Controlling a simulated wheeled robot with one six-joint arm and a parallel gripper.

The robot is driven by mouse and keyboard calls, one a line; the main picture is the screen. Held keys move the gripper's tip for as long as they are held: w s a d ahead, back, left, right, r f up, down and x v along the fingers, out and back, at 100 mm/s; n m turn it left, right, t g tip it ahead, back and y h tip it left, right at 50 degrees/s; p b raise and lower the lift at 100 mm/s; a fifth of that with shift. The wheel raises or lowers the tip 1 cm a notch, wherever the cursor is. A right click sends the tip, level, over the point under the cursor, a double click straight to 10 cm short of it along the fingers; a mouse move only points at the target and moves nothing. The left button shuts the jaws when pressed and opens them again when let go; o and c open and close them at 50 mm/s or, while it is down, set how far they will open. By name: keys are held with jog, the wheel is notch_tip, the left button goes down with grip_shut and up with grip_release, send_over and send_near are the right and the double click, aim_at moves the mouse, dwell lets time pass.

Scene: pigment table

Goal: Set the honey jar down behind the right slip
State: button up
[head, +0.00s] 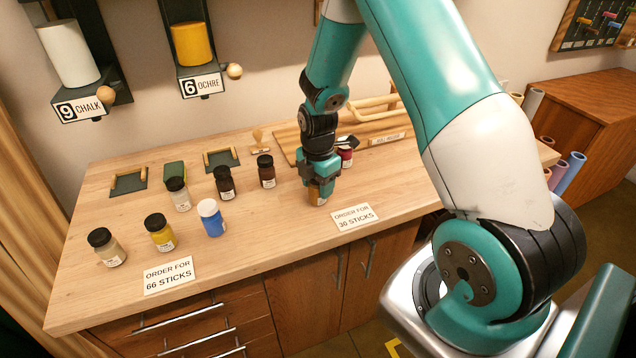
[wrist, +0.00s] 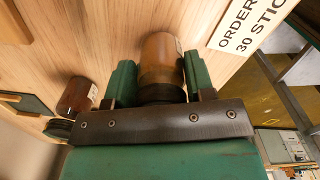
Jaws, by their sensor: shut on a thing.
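The honey jar (wrist: 160,58), amber-brown with a dark cap, is between the two green fingers of my gripper (wrist: 160,82) in the wrist view. In the head view my gripper (head: 319,183) points down at the wooden table, and a bit of the honey jar (head: 317,197) shows below the fingers. The jar is at or just above the tabletop; I cannot tell which. The right slip (head: 355,217), reading "ORDER FOR 30 STICKS", lies near the front edge, to the right of and in front of the jar. It also shows in the wrist view (wrist: 248,25).
A dark brown jar (head: 266,171) stands left of my gripper, and a red jar (head: 346,157) stands close behind it. Several other jars stand farther left, near the left slip (head: 169,275). The tabletop (head: 280,225) between the slips is clear.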

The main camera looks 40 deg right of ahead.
jog(key=o, duration=0.5)
jog(key=shift+f, duration=0.15)
jog(key=o, duration=0.5)
jog(key=shift+c, duration=0.2)
